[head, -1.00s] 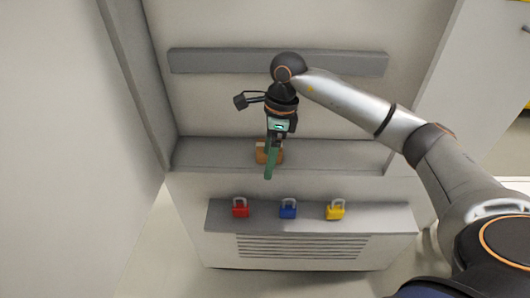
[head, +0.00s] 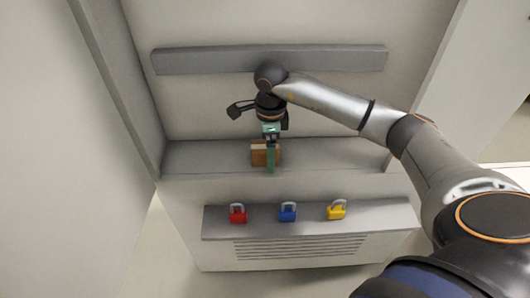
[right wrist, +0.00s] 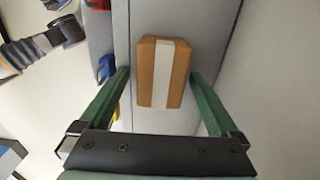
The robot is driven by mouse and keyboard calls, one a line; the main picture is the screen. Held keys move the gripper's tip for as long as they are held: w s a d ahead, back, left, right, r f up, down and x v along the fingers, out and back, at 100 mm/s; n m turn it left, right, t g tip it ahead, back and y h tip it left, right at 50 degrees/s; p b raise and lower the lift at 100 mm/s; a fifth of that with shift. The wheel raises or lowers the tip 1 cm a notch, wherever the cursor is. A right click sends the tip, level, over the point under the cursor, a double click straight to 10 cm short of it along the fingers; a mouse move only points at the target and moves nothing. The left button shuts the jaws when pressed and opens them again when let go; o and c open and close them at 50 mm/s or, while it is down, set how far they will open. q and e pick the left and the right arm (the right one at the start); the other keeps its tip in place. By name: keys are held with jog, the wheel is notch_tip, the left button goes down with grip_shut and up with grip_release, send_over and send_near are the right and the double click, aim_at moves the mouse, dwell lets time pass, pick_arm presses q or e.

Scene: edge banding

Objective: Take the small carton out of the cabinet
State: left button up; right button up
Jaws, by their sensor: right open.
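The small carton (head: 259,154) is brown with a pale tape strip and sits on the grey cabinet floor (head: 205,156). My right gripper (head: 271,160) reaches down at the carton, and its green finger hides part of it in the head view. In the right wrist view the carton (right wrist: 163,72) lies between the two green fingers (right wrist: 160,95), with a gap on each side. The right gripper is open and holds nothing. My left gripper is not in view.
A grey bar (head: 330,59) runs across the cabinet back. The cabinet floor is clear on both sides of the carton.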

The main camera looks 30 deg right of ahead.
jog(key=shift+c, duration=0.4)
jog(key=c, duration=1.3)
jog(key=shift+c, duration=0.4)
jog(key=shift+r, duration=0.1)
